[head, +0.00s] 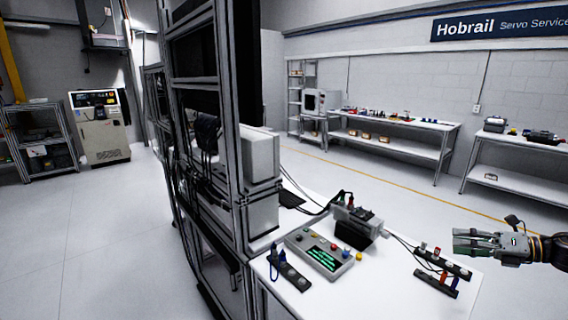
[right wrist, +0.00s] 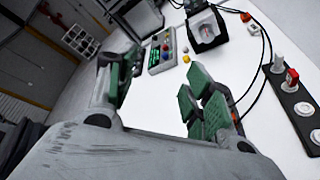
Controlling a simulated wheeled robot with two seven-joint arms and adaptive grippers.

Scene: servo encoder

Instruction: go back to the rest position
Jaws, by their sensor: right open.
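My right gripper (head: 460,241) reaches in from the right edge of the head view, above the right side of the white workbench (head: 385,295). Its green-padded fingers are apart with nothing between them, as the right wrist view (right wrist: 155,88) also shows. On the bench stand a grey control box (head: 319,253) with a green-text display and coloured buttons, and a dark servo unit (head: 357,227) with cables behind it. Dark connector strips (head: 443,264) lie at the right, below the gripper in the picture. My left gripper does not show.
Another dark strip with a blue plug (head: 288,272) lies at the bench's left front. A tall metal frame rack (head: 232,130) rises at the bench's left. Black cables run across the bench. Side tables (head: 398,124) stand along the back wall, with open floor between.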

